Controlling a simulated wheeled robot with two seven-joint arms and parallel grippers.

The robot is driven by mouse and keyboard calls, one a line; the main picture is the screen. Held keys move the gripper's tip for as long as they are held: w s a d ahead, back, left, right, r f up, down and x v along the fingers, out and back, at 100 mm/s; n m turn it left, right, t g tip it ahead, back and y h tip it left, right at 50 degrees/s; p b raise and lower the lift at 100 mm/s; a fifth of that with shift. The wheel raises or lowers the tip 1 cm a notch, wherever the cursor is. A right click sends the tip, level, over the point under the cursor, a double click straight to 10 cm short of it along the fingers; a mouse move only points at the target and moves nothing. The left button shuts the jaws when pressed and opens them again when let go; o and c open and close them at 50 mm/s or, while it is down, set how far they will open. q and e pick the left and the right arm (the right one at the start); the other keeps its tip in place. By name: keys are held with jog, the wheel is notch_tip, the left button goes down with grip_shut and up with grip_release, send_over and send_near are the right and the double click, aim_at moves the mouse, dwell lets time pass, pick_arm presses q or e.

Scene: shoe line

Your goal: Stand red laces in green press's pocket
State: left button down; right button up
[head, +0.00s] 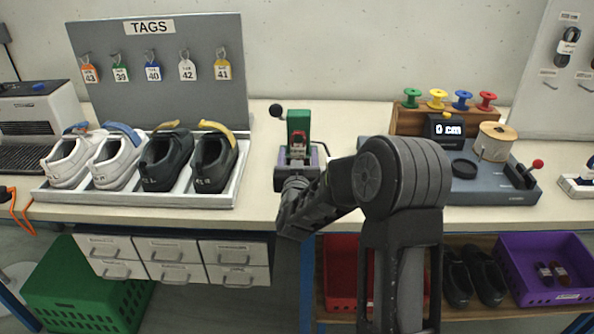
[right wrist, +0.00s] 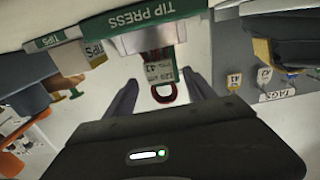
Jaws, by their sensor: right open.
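The green press (head: 298,121), labelled TIP PRESS in the right wrist view (right wrist: 150,15), stands at the back middle of the bench. The red laces (head: 299,138), with a paper band, are upright at the press's pocket, and a red loop (right wrist: 163,94) sticks out towards my gripper. How deep they sit in the pocket is hidden. My right gripper (head: 296,180) is in front of the press. In the right wrist view its fingers (right wrist: 163,90) are spread on either side of the red loop, with gaps, apparently not touching it. My left gripper is not in view.
A shoe tray (head: 140,201) stands left of the press, below the tag board (head: 150,60). The grey lace-measuring station (head: 490,190) with coloured spools is on the right. A purple crate (head: 520,285) sits on the lower shelf. Bare bench lies between tray and press.

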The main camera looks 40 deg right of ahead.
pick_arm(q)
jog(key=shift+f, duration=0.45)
pick_arm(e)
jog(key=v, duration=0.8)
jog(key=shift+s+a+r, duration=0.1)
jog(key=shift+a+r, duration=0.1)
jog(key=shift+a, duration=0.05)
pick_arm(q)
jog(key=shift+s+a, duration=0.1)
